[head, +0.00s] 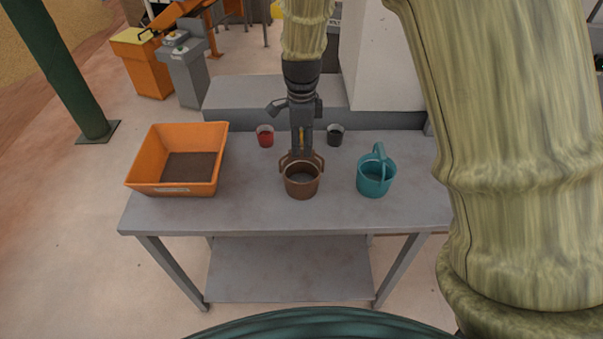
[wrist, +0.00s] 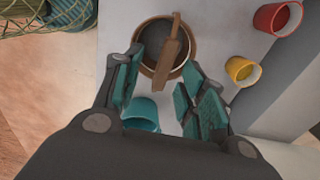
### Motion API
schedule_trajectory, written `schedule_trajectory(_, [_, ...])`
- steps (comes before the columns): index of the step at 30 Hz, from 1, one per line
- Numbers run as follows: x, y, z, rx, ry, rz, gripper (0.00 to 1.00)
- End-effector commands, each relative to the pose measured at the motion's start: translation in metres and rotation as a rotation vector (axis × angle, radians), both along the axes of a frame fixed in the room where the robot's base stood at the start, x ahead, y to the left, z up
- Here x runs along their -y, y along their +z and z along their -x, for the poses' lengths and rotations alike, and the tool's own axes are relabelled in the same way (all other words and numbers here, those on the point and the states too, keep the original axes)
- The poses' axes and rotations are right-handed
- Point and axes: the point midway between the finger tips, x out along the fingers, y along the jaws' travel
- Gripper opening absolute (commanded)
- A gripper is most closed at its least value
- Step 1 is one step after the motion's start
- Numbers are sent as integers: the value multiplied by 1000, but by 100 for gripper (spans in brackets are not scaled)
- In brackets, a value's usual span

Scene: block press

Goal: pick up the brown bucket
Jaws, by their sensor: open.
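The brown bucket (head: 301,186) stands upright on the grey table, near the middle in the head view. Its handle is raised and arches above the rim. My gripper (head: 301,150) points down just above and behind the bucket, close to the handle. In the wrist view, my gripper (wrist: 163,72) is open, with its teal-padded fingers spread apart. The bucket (wrist: 148,42) shows beyond the fingertips, with the handle (wrist: 170,50) crossing its mouth, roughly between the two fingers. I cannot tell whether a finger touches the handle.
A teal bucket (head: 376,182) stands to the right. An orange bin (head: 205,152) sits at the left. A yellow cup (wrist: 242,71) shows in the wrist view. The front of the table (head: 250,213) is clear.

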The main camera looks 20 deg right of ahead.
Motion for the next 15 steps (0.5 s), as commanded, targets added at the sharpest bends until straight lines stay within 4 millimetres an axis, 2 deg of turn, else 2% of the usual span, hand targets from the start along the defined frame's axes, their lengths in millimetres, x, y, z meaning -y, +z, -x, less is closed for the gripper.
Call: schedule_trajectory(15, [2, -43, -5, -3, 1, -1, 41])
